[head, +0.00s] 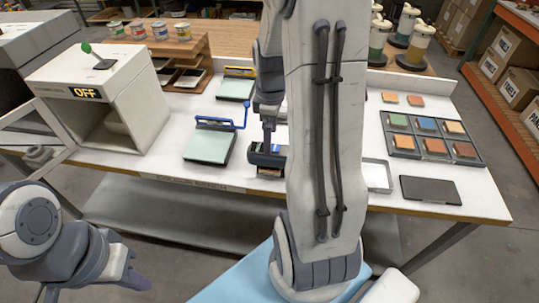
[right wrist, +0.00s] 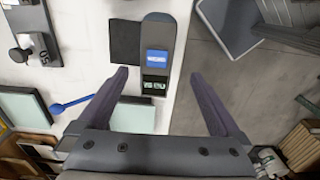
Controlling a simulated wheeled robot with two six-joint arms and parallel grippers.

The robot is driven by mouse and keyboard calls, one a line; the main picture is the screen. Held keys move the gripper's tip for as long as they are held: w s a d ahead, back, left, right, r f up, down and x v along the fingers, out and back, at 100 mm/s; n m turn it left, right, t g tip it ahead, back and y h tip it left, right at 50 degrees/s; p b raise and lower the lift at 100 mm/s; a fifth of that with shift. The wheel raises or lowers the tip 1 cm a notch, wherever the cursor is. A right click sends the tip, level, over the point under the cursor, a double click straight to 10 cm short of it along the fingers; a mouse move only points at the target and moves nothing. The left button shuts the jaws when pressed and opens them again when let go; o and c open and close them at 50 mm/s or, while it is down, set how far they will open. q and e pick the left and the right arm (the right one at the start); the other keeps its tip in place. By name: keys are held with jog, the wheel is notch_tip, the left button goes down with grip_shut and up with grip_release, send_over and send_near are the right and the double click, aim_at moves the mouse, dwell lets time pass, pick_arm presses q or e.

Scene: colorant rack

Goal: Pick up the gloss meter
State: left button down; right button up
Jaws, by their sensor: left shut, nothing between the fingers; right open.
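The gloss meter (right wrist: 158,55) is a long dark grey device with a blue label and a small lit display. In the right wrist view it lies on the white table, its display end toward my right gripper (right wrist: 159,76). That gripper is open and empty, with the meter's display end in line with the gap between its fingertips. I cannot tell the height between them. In the head view the meter (head: 267,158) shows near the table's front edge, partly hidden by my right arm. My left gripper (head: 137,281) is shut and empty, low at the left, away from the table.
A panel with a blue-handled bar (head: 208,145) lies left of the meter. A light booth (head: 105,95) stands farther left. A tray of colour samples (head: 430,136) and a dark pad (head: 430,190) lie at the right. The table's front edge is close to the meter.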

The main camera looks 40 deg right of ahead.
notch_tip(320, 180, down, 3)
jog(key=shift+f, duration=0.1)
jog(key=shift+f+p, duration=0.45)
jog(key=shift+f, duration=0.15)
jog(key=f, duration=0.4)
jog(key=shift+w+d+f+p, duration=0.1)
jog(key=shift+w+d+p, duration=0.1)
jog(key=shift+p, duration=0.2)
grip_shut()
